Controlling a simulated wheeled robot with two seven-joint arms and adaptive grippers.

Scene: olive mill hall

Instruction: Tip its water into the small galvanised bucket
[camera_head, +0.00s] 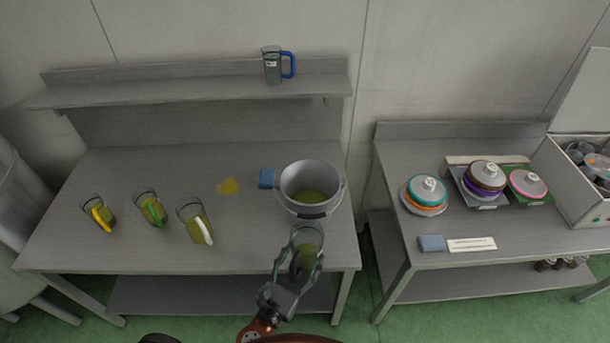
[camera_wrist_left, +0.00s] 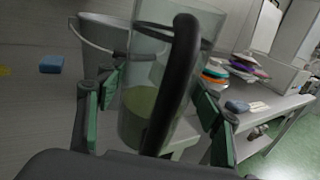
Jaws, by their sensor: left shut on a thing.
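My left gripper (camera_head: 298,264) is shut on a clear jug (camera_head: 307,236) with a black handle (camera_wrist_left: 178,85). The jug holds yellow-green liquid low inside. In the left wrist view its fingers stand either side of the jug (camera_wrist_left: 150,112), with the handle facing the camera. The jug looks near upright, just in front of the bucket's front edge; I cannot tell whether they touch. The small galvanised bucket (camera_head: 288,199) stands at the table's right end, with yellow-green liquid inside. Its grey wall and wire handle show behind the jug in the left wrist view (camera_wrist_left: 98,35). My right gripper is out of view.
Jugs with yellow (camera_head: 99,215), green (camera_head: 155,212) and white (camera_head: 203,229) handles stand on the table's left. A blue-handled jug (camera_head: 272,66) is on the shelf. A blue sponge (camera_head: 267,178) and yellow spill (camera_head: 229,186) lie beside the bucket. A second table (camera_head: 400,222) stands right.

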